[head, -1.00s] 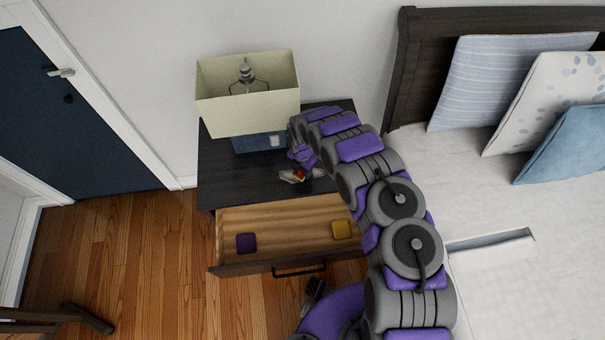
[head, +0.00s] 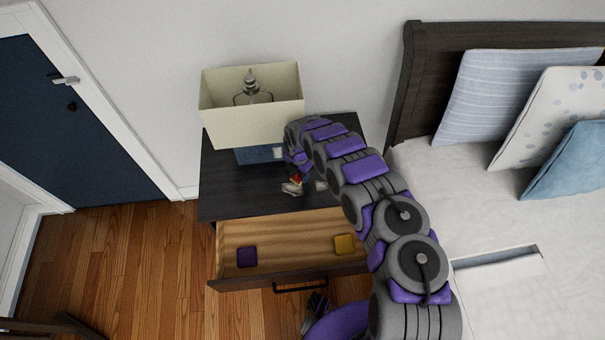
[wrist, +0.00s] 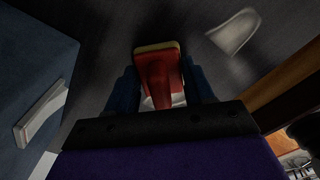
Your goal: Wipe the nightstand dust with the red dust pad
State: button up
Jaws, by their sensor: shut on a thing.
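The dark nightstand (head: 225,188) stands against the wall with its drawer open. My gripper (head: 296,176) is low over the nightstand top, near its front half. It is shut on the red dust pad (head: 295,181), which also shows in the wrist view (wrist: 158,75) between the fingers, with a yellowish far edge. A pale dust patch (head: 291,189) lies right by the pad, and another (head: 321,185) lies to its right. In the wrist view one pale patch (wrist: 234,32) is right of the pad, and some white shows under it. Whether the pad touches the top is unclear.
The open drawer (head: 295,232) holds a purple pad (head: 247,257) and a yellow pad (head: 344,244). The bed (head: 500,215) is on the right. The nightstand's left front is bare.

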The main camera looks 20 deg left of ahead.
aim_at(292, 188)
jog(key=shift+s+a+r, duration=0.1)
jog(key=shift+s+a, duration=0.15)
jog(key=shift+a, duration=0.15)
jog(key=shift+s+d+p, duration=0.55)
jog(key=shift+s+p, duration=0.2)
jog(key=shift+p, duration=0.05)
jog(key=shift+s+d+f+p, duration=0.1)
jog(key=shift+s+d+p, duration=0.5)
jog(key=shift+s, duration=0.25)
jog(key=shift+s+d+f+p, duration=0.1)
jog(key=shift+s+d+p, duration=0.3)
jog(key=shift+s+p, duration=0.35)
jog(key=shift+s+d+f+p, duration=0.1)
jog(key=shift+s+d+p, duration=0.45)
jog(key=shift+s, duration=0.35)
jog(key=shift+s+a+f, duration=0.1)
jog(key=shift+s+a, duration=0.05)
jog(key=shift+s+a, duration=0.6)
jog(key=shift+a, duration=0.25)
jog(key=shift+w+a+b, duration=0.4)
jog(key=shift+a, duration=0.05)
jog(key=shift+w+a+b, duration=0.5)
jog(key=shift+w+a, duration=0.05)
jog(key=shift+w, duration=0.35)
jog(key=shift+w+a+r, duration=0.15)
jog(key=shift+w+r, duration=0.05)
jog(key=shift+w, duration=0.3)
